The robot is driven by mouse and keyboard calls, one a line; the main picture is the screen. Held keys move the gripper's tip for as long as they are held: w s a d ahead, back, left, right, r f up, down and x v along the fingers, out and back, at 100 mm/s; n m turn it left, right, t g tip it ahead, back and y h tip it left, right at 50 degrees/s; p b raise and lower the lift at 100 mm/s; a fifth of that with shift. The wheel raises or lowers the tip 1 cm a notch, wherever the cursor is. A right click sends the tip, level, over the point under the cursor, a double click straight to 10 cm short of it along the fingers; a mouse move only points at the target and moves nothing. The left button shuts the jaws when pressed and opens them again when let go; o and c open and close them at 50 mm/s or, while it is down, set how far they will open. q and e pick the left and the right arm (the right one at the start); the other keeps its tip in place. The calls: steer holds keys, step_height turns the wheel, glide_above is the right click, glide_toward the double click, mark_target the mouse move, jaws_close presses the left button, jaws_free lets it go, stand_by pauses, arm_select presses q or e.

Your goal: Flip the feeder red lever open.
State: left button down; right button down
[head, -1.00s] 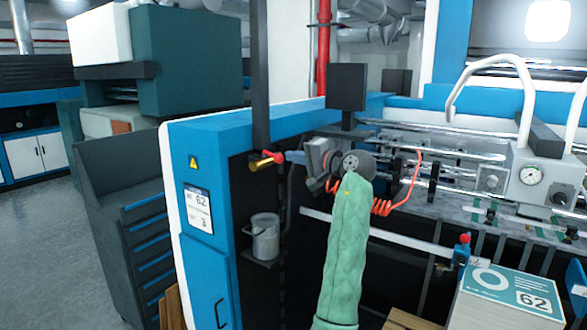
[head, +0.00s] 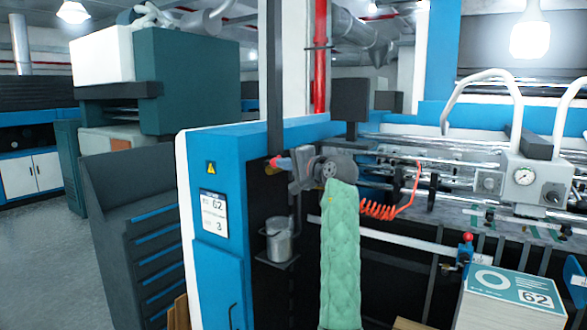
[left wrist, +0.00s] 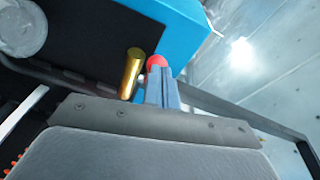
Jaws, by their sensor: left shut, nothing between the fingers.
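The red lever (head: 273,161) sits high on the dark side of the blue feeder cabinet. In the left wrist view its rounded red end (left wrist: 156,61) shows just beyond my fingertips, beside a brass cylinder (left wrist: 131,73). My left gripper (head: 285,163) is shut and empty, with its fingers pointing left at the lever. Its fingers (left wrist: 162,86) overlap the red end in the left wrist view; I cannot tell whether they touch. My green-sleeved arm hides part of the machine behind it. My right gripper is not in view.
A metal bucket (head: 279,241) stands on a small shelf below the lever. A dark vertical post (head: 275,90) rises above it. A red coiled hose (head: 380,210) hangs right of my arm.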

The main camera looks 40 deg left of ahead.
mark_target(271, 164)
arm_select(q)
steer(key=shift+s+a+f, duration=0.1)
steer(key=shift+s+a, duration=0.4)
steer(key=shift+a, duration=0.15)
steer(key=shift+s+a, duration=0.65)
steer(key=shift+a, duration=0.2)
steer(key=shift+s+a+r+m+t, duration=0.1)
steer(key=shift+s+a+m+t, duration=0.15)
steer(key=shift+a+m+t, duration=0.25)
steer(key=shift+s+a+r+m+t, duration=0.1)
steer(key=shift+s+a+m+t, duration=0.2)
steer(key=shift+a+t, duration=0.4)
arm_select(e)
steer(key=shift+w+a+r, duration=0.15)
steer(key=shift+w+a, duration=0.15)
arm_select(q)
steer(key=shift+a+h, duration=0.1)
steer(key=shift+h, duration=0.2)
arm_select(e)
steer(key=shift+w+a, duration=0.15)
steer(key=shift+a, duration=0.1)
